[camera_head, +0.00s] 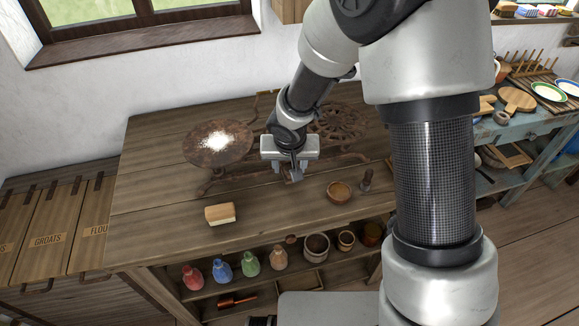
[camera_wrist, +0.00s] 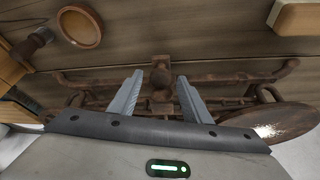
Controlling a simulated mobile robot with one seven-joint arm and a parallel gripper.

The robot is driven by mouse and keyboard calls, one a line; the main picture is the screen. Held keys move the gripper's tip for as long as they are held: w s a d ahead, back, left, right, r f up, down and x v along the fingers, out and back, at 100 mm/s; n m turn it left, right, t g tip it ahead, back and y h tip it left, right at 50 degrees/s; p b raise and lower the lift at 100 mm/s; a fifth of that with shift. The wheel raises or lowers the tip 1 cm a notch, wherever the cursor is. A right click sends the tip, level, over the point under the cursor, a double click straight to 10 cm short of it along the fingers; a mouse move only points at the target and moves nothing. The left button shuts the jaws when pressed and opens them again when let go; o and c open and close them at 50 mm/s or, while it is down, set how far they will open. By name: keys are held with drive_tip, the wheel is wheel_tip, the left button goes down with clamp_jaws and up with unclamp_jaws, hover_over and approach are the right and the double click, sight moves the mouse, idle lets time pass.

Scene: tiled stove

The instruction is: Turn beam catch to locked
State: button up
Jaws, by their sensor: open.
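A rusty balance scale stands on the wooden counter; its left pan (camera_head: 200,157) bears white powder, and its openwork right plate (camera_head: 352,125) is partly behind my arm. My gripper (camera_head: 281,174) is over the front middle of the scale, pointing down, open and empty. In the wrist view, my gripper (camera_wrist: 160,79) has its two fingers apart, with a small rusty block (camera_wrist: 161,66) just beyond and between the tips. It looks like the beam catch, but its setting cannot be told. Rusty bars (camera_wrist: 225,79) of the scale run sideways behind the fingers. I cannot tell whether the fingers touch anything.
A pale wooden block (camera_head: 220,214) lies front left on the counter (camera_head: 150,205). A small bowl (camera_head: 339,192) and a dark peg-like item (camera_head: 366,180) stand at right. Coloured bottles (camera_head: 221,270) and pots fill the shelf below. The counter's front middle is clear.

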drive_tip(key=shift+c, duration=0.2)
drive_tip(key=c, duration=1)
drive_tip(key=shift+n+p, duration=0.3)
drive_tip(key=n+p, duration=0.1)
drive_tip(key=n+y+p, duration=0.1)
drive_tip(key=n+p, duration=0.1)
drive_tip(key=shift+d+r+y, duration=0.15)
drive_tip(key=shift+r+y, duration=0.05)
drive_tip(key=shift+y, duration=0.1)
drive_tip(key=shift+f+n+g+y+p, duration=0.15)
drive_tip(key=shift+n+g+y+p, duration=0.15)
drive_tip(key=shift+n+p, duration=1)
drive_tip(key=o, duration=1)
